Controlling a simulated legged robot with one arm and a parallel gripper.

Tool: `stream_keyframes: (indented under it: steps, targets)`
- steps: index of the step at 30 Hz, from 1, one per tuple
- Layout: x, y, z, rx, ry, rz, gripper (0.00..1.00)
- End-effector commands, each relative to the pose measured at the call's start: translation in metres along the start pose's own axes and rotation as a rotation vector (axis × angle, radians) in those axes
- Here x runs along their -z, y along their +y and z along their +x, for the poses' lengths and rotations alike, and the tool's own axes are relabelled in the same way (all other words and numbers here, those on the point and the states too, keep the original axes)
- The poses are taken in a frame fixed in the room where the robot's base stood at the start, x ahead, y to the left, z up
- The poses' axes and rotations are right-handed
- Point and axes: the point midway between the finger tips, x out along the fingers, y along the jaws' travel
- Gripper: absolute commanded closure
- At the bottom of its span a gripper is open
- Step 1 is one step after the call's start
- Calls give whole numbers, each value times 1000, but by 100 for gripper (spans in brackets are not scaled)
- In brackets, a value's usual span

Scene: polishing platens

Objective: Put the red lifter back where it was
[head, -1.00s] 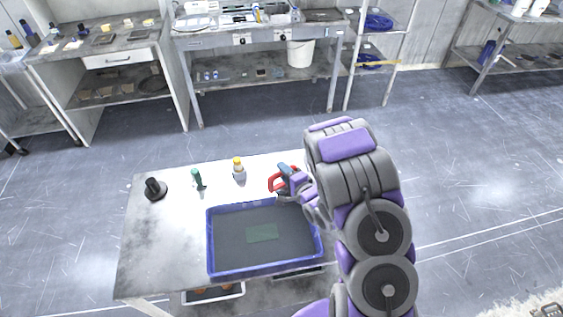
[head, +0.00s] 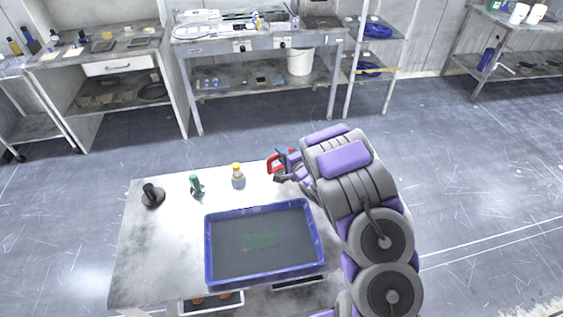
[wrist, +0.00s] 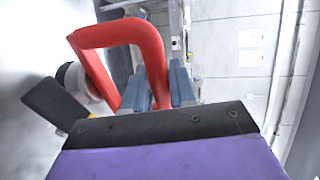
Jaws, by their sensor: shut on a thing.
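The red lifter (head: 272,164) is a red loop-shaped handle at the back right of the table in the head view. It also shows large in the wrist view (wrist: 118,35). My gripper (head: 283,165) is shut on the red lifter, with its blue-grey fingers (wrist: 157,85) around one leg of the loop. The lifter is behind the right part of the blue-rimmed tray (head: 209,246). Whether it touches the table or hangs above it I cannot tell. My arm covers the table's right end.
A bottle with a yellow cap (head: 238,180), a green-topped item (head: 196,186) and a black knob-like tool (head: 152,195) stand along the table's back. The table (head: 150,255) is clear at its front left. A wall bench (head: 215,45) stands farther back.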

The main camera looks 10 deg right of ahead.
Motion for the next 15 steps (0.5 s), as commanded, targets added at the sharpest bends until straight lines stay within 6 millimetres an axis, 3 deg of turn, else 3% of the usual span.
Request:
stream_keyframes:
  steps: [6, 15]
  targets:
    - [0, 31, 6, 0, 1, 1, 100]
    - [-1, 33, 6, 2, 0, 1, 100]
